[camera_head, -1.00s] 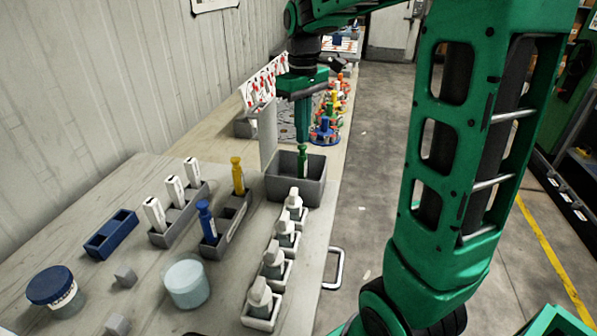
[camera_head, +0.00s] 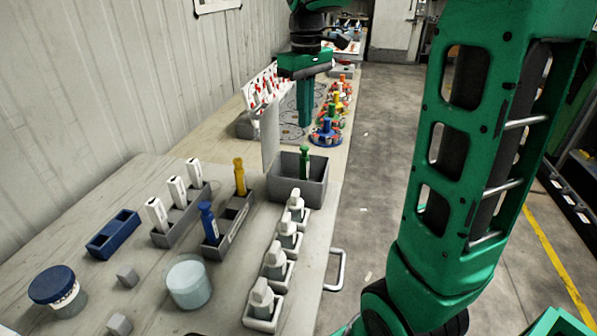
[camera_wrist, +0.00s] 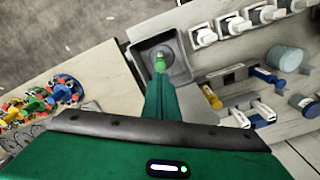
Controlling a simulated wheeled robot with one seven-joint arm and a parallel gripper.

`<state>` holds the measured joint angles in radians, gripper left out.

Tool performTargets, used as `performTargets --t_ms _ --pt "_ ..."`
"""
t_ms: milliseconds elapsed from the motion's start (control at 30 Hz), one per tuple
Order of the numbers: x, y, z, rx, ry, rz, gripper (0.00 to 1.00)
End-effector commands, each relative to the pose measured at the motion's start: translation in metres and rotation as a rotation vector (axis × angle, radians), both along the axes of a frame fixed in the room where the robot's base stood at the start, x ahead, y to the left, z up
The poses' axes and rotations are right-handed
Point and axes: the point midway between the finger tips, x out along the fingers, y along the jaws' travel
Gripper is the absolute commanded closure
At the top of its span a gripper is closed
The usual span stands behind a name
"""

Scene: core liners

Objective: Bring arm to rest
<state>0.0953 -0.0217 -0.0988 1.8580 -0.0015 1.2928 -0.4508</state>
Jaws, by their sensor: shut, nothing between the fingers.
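My gripper (camera_head: 305,122) is shut and empty, pointing down above the bench beyond the grey bin. In the wrist view its closed fingers (camera_wrist: 160,80) point toward the grey bin (camera_wrist: 184,62). The grey bin (camera_head: 318,192) holds a green liner (camera_head: 304,162) standing upright inside. In the wrist view the green liner's top (camera_wrist: 159,62) lines up with my fingertips, but in the head view the fingers stand clear of it.
A blue and a yellow liner (camera_head: 239,177) stand in a grey rack (camera_head: 237,212). White-capped bottles (camera_head: 288,231) line the bench's right edge. Several colored pieces (camera_head: 327,127) and an upright grey panel (camera_head: 270,137) are near my gripper.

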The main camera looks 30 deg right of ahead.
Motion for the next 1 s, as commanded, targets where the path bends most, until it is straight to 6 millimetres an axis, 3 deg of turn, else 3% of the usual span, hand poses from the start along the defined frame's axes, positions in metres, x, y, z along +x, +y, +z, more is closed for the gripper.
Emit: performTargets --t_ms 267,367,467,800,900,1000 --pt "-0.002 -0.001 -0.001 0.0 0.0 -0.005 1.0" --pt "-0.016 -0.005 -0.004 0.0 -0.001 -0.049 1.0" --pt "-0.048 -0.014 -0.014 0.0 -0.001 -0.147 1.0" --pt "-0.209 -0.034 -0.088 0.005 0.003 -0.631 1.0" --pt "-0.241 -0.032 -0.107 0.006 0.005 -0.725 1.0" --pt "-0.26 -0.03 -0.12 0.008 0.008 -0.784 1.0"
